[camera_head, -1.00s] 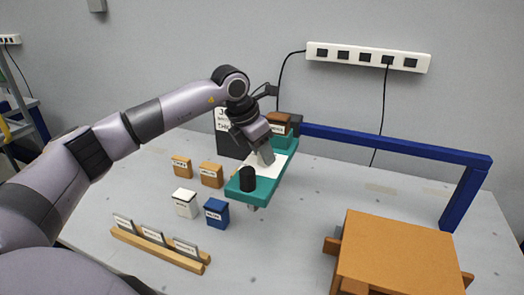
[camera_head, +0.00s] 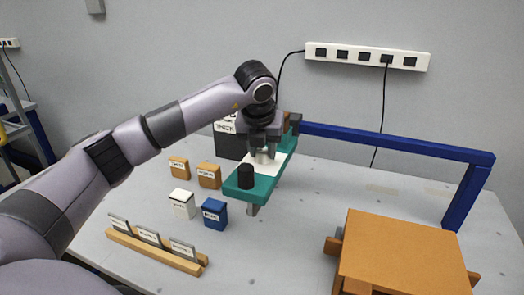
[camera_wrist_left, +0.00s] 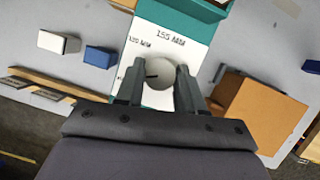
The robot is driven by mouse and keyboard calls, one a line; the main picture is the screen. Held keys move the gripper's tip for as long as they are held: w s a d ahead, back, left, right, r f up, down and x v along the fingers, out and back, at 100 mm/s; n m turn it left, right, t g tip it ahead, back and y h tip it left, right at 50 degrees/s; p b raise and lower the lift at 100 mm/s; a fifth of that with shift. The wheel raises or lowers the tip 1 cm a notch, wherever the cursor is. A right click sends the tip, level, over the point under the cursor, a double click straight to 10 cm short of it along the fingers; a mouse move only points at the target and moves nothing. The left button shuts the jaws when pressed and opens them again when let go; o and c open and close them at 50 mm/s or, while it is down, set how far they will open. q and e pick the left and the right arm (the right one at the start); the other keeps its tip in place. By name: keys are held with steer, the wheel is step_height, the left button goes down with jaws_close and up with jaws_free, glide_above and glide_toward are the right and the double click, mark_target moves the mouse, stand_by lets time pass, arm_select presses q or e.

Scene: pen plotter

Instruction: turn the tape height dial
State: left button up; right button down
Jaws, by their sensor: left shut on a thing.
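The tape height dial (camera_wrist_left: 158,75) is a round pale grey knob with a dark pointer line. It sits on a white plate (camera_wrist_left: 190,45) printed "155 MM" and "120 MM"; the line points left, roughly below the "120 MM" print in the left wrist view. The plate lies on a teal carriage (camera_head: 239,190), which has a black knob (camera_head: 246,176) at its near end. My left gripper (camera_wrist_left: 159,82) is shut on the dial, one finger on each side. In the head view my left gripper (camera_head: 263,153) points down at the plate and partly hides it. My right gripper is not in view.
A blue frame (camera_head: 390,146) runs right from the carriage. An orange block (camera_head: 405,250) stands front right. Small labelled boxes, including a blue one (camera_head: 215,214), and a wooden rack (camera_head: 150,252) stand left. A black sign (camera_head: 229,143) stands behind. Table space between carriage and orange block is clear.

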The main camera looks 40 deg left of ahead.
mark_target(262, 169)
arm_select(q)
steer(key=shift+n, duration=0.7)
steer(key=shift+r, duration=0.1)
steer(key=o, duration=1)
steer(key=shift+o, duration=0.2)
steer(key=b+v, duration=0.1)
steer(key=v, duration=0.6)
steer(key=shift+d, duration=0.2)
steer(key=shift+w, duration=0.1)
